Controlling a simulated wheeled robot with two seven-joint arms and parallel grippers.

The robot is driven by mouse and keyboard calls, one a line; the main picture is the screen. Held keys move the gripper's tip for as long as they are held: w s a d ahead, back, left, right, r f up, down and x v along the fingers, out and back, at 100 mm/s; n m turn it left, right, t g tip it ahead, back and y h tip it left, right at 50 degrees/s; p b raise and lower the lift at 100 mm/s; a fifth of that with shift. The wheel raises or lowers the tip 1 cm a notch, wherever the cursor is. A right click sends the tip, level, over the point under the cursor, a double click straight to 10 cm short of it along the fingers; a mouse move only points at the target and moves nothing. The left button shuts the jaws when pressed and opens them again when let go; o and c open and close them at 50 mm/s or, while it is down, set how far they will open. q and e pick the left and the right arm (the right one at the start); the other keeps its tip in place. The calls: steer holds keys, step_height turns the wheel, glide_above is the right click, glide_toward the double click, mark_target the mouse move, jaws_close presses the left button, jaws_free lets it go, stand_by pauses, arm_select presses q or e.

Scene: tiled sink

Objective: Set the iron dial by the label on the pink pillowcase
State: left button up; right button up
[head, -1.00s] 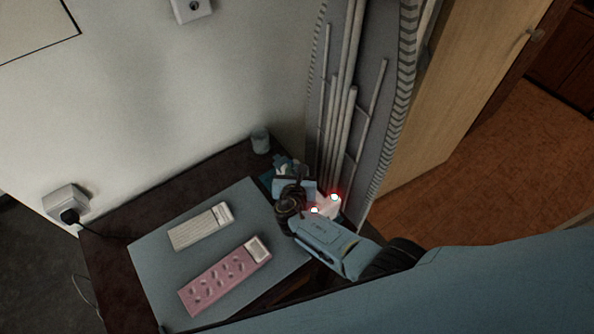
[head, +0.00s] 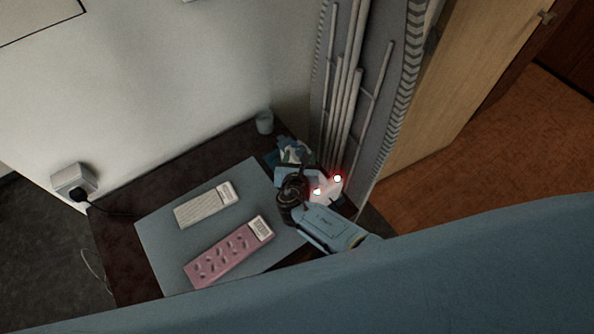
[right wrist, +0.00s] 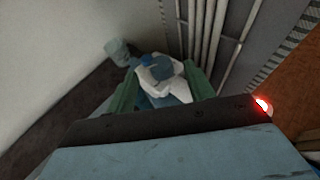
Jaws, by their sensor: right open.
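The pink pillowcase (head: 222,259) lies folded on a grey-blue mat, with a white label (head: 261,228) at its upper right end. The label's marks are too small to read. The iron (head: 296,152), white and blue, stands at the mat's far right, partly hidden by my right gripper (head: 289,171). In the right wrist view, the iron (right wrist: 165,74) shows between and beyond the fingers of my right gripper (right wrist: 160,88). These fingers are open. I cannot tell whether they touch the iron, and its dial is not clear. My left gripper is not in view.
A beige striped folded cloth (head: 203,207) with a label lies on the mat (head: 160,240). A small cup (head: 264,122) stands at the back corner. A wall socket (head: 73,181) with a plugged cord is at left. Pale rods (head: 345,100) stand close behind the iron.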

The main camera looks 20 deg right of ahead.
steer(key=p+v, duration=0.1)
steer(key=v, duration=0.9)
steer(key=shift+p, duration=0.3)
steer(key=w+d+n+t+y+b, duration=0.1)
steer(key=d+y+b, duration=0.1)
steer(key=d, duration=0.1)
steer(key=w+d+n+t+y+b, duration=0.1)
steer(key=d+n+y+b, duration=0.1)
steer(key=d, duration=0.1)
steer(key=w+d+n+y+b, duration=0.1)
steer(key=d+y+b, duration=0.1)
steer(key=d+y, duration=0.1)
steer(key=shift+w+f+n+t+b, duration=0.1)
steer(key=shift+f+n+t+b, duration=0.2)
steer(key=shift+n+t, duration=0.1)
steer(key=s+d+n+g+y+b, duration=0.1)
steer(key=d+n+g+y+b, duration=0.1)
steer(key=n+y, duration=0.1)
steer(key=s+d+n+g+y+b, duration=0.1)
steer(key=n+b, duration=0.1)
steer(key=shift+s+d+r+y, duration=0.25)
steer(key=shift+s+d+y, duration=0.05)
steer(key=shift+y, duration=0.1)
steer(key=shift+n+g, duration=0.4)
steer(key=b+x, duration=0.2)
steer(key=x, duration=1)
steer(key=shift+w+a+f, duration=0.2)
steer(key=shift+a+f, duration=0.05)
